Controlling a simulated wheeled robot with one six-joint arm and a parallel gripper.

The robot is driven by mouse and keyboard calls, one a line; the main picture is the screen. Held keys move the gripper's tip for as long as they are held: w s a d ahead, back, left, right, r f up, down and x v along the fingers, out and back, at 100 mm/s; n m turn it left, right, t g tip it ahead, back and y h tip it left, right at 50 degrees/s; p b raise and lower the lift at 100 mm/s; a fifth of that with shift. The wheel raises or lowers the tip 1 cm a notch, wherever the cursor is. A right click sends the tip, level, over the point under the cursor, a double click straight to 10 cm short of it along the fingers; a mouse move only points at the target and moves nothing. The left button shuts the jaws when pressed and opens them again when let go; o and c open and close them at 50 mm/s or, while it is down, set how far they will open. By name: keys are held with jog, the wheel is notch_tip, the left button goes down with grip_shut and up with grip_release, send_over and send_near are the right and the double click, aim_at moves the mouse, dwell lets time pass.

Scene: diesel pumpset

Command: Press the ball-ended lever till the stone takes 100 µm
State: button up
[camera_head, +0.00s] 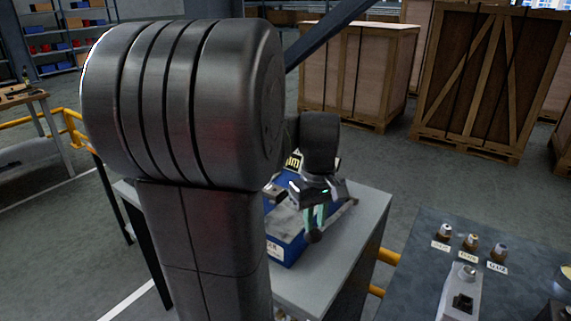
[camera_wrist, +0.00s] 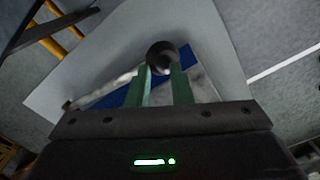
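My gripper (camera_head: 314,226) points down over the blue machine (camera_head: 283,247) on the grey table. Its two green fingers stand apart. The dark ball (camera_wrist: 161,58) of the lever is at the fingertips, roughly between them; it also shows in the head view (camera_head: 315,237). I cannot tell whether the fingers grip it or only stand beside or on it. A pale metal rod (camera_wrist: 107,92), perhaps the lever, runs left from near the ball in the wrist view. A grey stone-like surface (camera_head: 286,217) lies on the machine. A display marked "µm" (camera_head: 293,162) is mostly hidden behind my arm; no number is readable.
The grey table top (camera_head: 352,232) is bare right of the machine. A bench (camera_head: 408,267) with several small labelled parts stands at the right front. Wooden crates (camera_head: 360,75) stand behind. A yellow rail (camera_head: 73,130) is at the left.

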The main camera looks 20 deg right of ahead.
jog(key=shift+f, duration=0.1)
jog(key=shift+s+a+f+b, duration=0.15)
jog(key=shift+f+b, duration=0.35)
jog(key=shift+f, duration=0.3)
jog(key=shift+s+a+f+b, duration=0.15)
jog(key=shift+f+b, duration=0.35)
jog(key=shift+f, duration=0.25)
notch_tip(320, 180, up, 16)
jog(key=w+d+p, duration=0.2)
jog(key=p, duration=1.2)
jog(key=shift+w+d+f+p, duration=0.15)
jog(key=shift+w+d+p, duration=0.05)
jog(key=shift+d+p, duration=0.2)
